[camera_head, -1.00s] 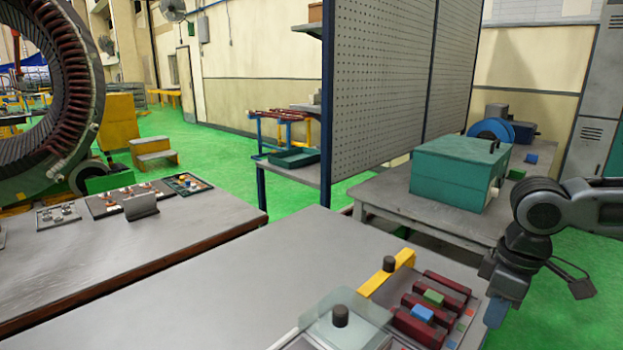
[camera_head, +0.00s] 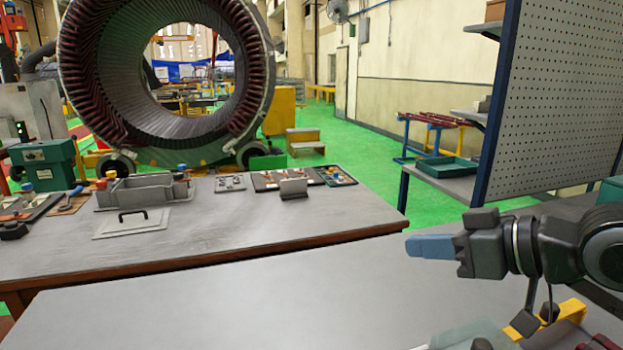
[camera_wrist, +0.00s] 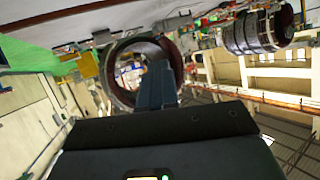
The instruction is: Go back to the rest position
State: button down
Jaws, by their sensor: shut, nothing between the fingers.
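My gripper (camera_head: 412,246) shows at the right of the head view, held level above the near grey table (camera_head: 250,290) with its blue fingers pointing left. The fingers are together and nothing is between them. In the wrist view the blue fingers (camera_wrist: 157,85) point toward the large stator ring (camera_wrist: 125,75), which stands far off. My gripper touches nothing.
A second bench (camera_head: 240,222) carries a grey tray box (camera_head: 145,190), a lidded plate (camera_head: 132,223) and small part trays. The large stator (camera_head: 250,75) stands behind it. A perforated panel (camera_head: 565,95) rises at the right. A yellow piece (camera_head: 572,310) lies below my arm. The near table's middle is clear.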

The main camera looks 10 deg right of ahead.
jog(key=a+r+m+t+y, duration=0.1)
jog(key=a+r+m+t, duration=0.5)
jog(key=a+r+t, duration=0.35)
jog(key=s+f+m+g+h, duration=0.3)
jog(key=s+f+m+h, duration=0.55)
jog(key=s+f, duration=1.05)
jog(key=s+d+f+n+g, duration=0.1)
jog(key=s+d+f+n, duration=0.1)
jog(key=s, duration=0.4)
jog(key=s+d+f+n, duration=0.2)
jog(key=s+n, duration=0.2)
jog(key=s, duration=0.2)
jog(key=s+d+f+n+g, duration=0.1)
jog(key=s+d+f+n, duration=0.1)
jog(key=s, duration=0.5)
jog(key=shift+f+n+g, duration=0.2)
jog(key=shift+n+g, duration=0.15)
jog(key=shift+n, duration=0.4)
